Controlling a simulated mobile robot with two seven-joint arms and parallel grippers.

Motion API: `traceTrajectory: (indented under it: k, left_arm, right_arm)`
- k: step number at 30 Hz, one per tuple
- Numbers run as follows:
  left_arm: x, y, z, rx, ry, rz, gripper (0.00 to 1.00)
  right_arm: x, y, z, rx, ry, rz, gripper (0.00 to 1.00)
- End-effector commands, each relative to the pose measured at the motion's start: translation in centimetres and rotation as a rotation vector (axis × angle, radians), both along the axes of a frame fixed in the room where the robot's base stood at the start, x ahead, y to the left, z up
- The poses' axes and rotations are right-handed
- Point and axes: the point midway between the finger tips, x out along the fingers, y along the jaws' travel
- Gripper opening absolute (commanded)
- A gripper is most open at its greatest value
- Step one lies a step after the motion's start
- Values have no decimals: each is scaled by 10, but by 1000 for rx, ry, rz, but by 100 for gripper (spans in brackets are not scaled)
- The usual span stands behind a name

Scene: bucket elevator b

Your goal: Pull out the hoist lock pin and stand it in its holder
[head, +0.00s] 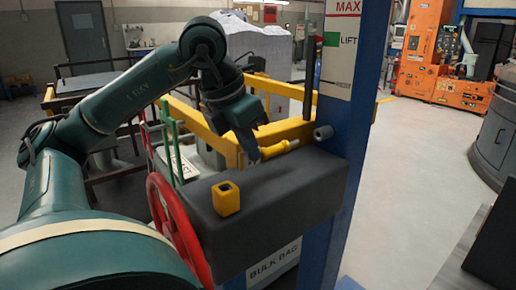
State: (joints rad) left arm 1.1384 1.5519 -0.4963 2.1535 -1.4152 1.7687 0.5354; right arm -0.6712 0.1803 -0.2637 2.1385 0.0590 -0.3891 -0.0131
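The hoist lock pin (276,150) shows as a slim yellow piece lying roughly level just above the dark grey housing (290,192). Its right end points toward a short grey tube (323,132) on the blue post, and a gap shows between them. My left gripper (253,155) reaches down from the upper left, with its fingertips at the pin's left end. I cannot tell whether the fingers are closed on it. The pin's holder looks to be the small yellow block (226,198) with a square opening on top, on the housing's near left. My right gripper is out of view.
A red handwheel (178,230) is at the housing's left side. The blue post (350,130) rises at its right. Yellow rails (204,122) and a green bracket (170,150) stand behind. Open floor (420,160) lies to the right.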

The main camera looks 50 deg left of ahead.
Motion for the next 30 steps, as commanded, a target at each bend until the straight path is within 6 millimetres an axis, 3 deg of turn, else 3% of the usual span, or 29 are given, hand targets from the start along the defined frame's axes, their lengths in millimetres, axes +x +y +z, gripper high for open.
traceTrajectory:
  k: [1,3,16,26,30]
  left_arm:
    - [-4,1,-3,2,-1,1,0]
    - [-9,1,-2,2,-1,1,0]
    - [-14,1,1,0,-1,-1,0]
    - [-14,1,51,0,-1,-1,0]
    - [-14,1,52,0,0,-1,0]
  right_arm:
    - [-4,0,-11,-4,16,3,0]
    - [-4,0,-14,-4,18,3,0]
    - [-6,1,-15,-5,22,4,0]
    - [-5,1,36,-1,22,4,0]
    - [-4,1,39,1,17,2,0]
